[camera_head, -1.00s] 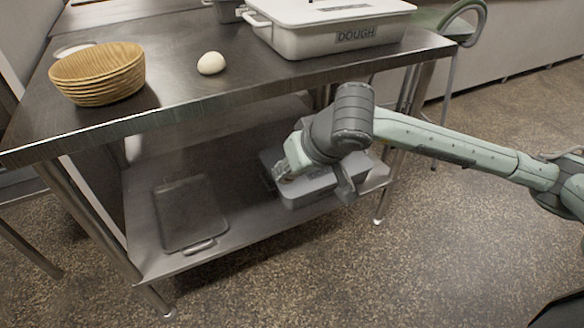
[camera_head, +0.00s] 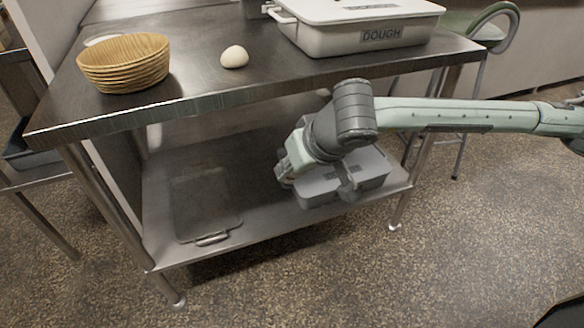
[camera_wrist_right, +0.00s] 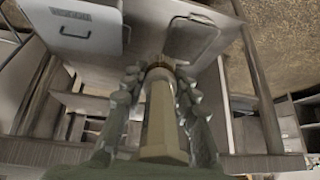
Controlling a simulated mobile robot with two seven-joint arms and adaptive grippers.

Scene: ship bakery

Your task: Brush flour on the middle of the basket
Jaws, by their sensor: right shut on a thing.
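The basket (camera_head: 123,65) is a stack of round, ribbed, tan wooden bowls on the left end of the steel table top. My right gripper (camera_head: 284,172) is below the table top, in front of the lower shelf, low and to the right of the basket and apart from it. In the right wrist view, its fingers (camera_wrist_right: 158,84) are shut on a brush (camera_wrist_right: 164,125) with a pale wooden handle and brownish bristles. The head view hides most of the brush. No flour is clearly visible. My left gripper is not in view.
A white dough ball (camera_head: 234,57) lies right of the basket. A white lidded box marked DOUGH (camera_head: 355,36) stands farther right. The steel table's front edge (camera_head: 200,104) lies above my gripper. The lower shelf (camera_head: 270,222) holds a grey lidded box (camera_head: 365,172) and a flat tray (camera_head: 204,205).

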